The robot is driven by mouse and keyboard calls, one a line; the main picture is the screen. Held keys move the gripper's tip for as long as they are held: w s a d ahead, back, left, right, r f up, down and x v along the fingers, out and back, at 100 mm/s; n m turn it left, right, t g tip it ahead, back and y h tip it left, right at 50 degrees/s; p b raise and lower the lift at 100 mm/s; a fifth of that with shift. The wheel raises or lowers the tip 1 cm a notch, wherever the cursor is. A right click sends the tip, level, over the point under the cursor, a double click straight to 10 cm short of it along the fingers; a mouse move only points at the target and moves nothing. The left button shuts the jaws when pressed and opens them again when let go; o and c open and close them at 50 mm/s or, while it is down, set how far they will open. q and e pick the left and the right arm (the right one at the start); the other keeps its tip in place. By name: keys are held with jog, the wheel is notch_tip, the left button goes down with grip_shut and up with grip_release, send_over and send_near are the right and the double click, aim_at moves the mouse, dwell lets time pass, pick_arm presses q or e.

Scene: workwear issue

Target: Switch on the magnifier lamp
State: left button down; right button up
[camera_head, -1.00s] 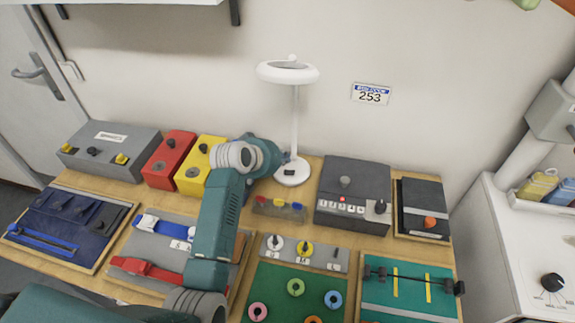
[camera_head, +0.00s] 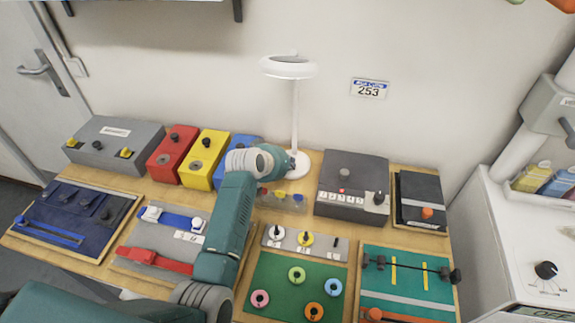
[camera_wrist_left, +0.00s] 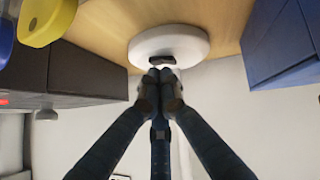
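The white magnifier lamp (camera_head: 294,108) stands upright at the back of the wooden table, its round head (camera_head: 288,68) high on a thin pole. Its round base (camera_head: 303,161) is partly covered by my left gripper (camera_head: 289,164) in the head view. In the left wrist view the base (camera_wrist_left: 185,42) shows with a small dark switch (camera_wrist_left: 166,60) on it. My left gripper (camera_wrist_left: 159,74) has its fingertips together, right at the switch; I cannot tell whether they touch it. Nothing is held. I cannot tell whether the lamp is lit. My right gripper is not in view.
Red (camera_head: 172,152), yellow (camera_head: 204,158) and blue (camera_head: 240,150) boxes stand left of the lamp, the blue one partly behind my left arm. A dark grey box (camera_head: 352,172) with buttons stands to the right. A low block with coloured knobs (camera_head: 281,198) lies just in front of the base.

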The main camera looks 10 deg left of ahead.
pick_arm(q)
jog(key=shift+r, duration=0.2)
jog(key=shift+w+f, duration=0.15)
jog(key=shift+f, duration=0.05)
jog(key=shift+w+a+f, duration=0.2)
jog(key=shift+w+a, duration=0.15)
jog(key=shift+a, duration=0.45)
jog(key=shift+s, duration=0.25)
jog(key=shift+w, duration=0.15)
jog(key=shift+r+p, duration=0.1)
jog(key=shift+p, duration=0.25)
jog(key=r+p, duration=0.1)
jog(key=a+r+p, duration=0.1)
jog(key=r+p, duration=0.1)
jog(key=shift+r, duration=0.3)
jog(key=a+b+v, duration=0.1)
jog(key=v, duration=0.9)
jog(key=shift+b, duration=0.3)
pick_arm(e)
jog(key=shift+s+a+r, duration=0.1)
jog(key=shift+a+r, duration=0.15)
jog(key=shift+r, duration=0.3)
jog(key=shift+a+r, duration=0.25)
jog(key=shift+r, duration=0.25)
